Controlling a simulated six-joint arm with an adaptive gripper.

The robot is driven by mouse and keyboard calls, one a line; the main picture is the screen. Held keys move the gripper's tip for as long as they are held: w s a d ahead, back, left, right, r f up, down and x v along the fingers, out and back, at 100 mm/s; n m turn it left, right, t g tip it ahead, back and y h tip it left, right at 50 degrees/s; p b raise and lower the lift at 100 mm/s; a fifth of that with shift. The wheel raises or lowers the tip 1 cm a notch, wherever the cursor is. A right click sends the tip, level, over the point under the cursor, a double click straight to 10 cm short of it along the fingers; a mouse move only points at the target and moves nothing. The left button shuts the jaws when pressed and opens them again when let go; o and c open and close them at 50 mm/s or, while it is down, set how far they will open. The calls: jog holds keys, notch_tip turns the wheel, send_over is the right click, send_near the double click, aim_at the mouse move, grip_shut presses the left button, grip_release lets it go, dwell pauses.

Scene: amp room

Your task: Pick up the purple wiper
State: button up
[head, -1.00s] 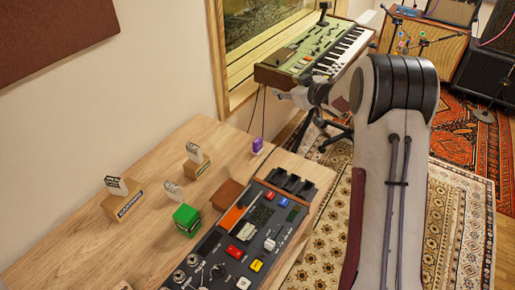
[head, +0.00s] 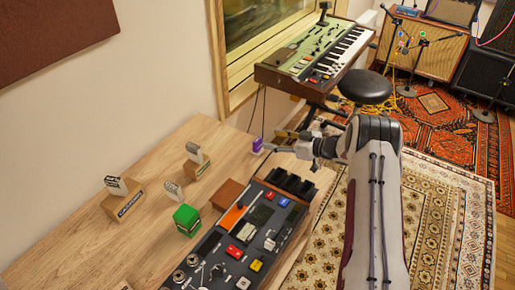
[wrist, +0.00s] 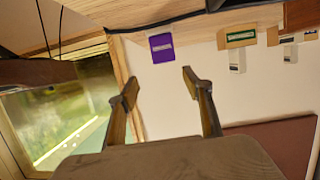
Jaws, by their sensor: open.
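The purple wiper (head: 257,145) is a small block with a pale label, standing near the wooden table's right edge. In the wrist view, which looks upside down, the wiper (wrist: 161,46) lies just beyond the gap between my fingertips. My gripper (head: 272,141) is at the right of the wiper, reaching leftward at about its height. In the wrist view my gripper (wrist: 159,82) is open, with its two fingers well apart and nothing between them. In the head view the fingers come close to the wiper, and I cannot tell whether they touch it.
A mixer-like console (head: 245,235) and a brown block (head: 227,194) stand on the table (head: 75,248) in front of the wiper. A green cube (head: 186,220) and wooden blocks with cards (head: 123,203) stand left. A keyboard (head: 318,58) stands behind, by the window.

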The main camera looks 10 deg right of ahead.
aim_at(259, 140)
jog(key=shift+s+a+f+y, duration=0.15)
jog(key=shift+s+f+y, duration=0.15)
jog(key=shift+f, duration=0.25)
jog(key=shift+x, duration=1.3)
jog(key=shift+x, duration=2.55)
jog(key=shift+s+a, duration=0.1)
jog(key=c, duration=1.2)
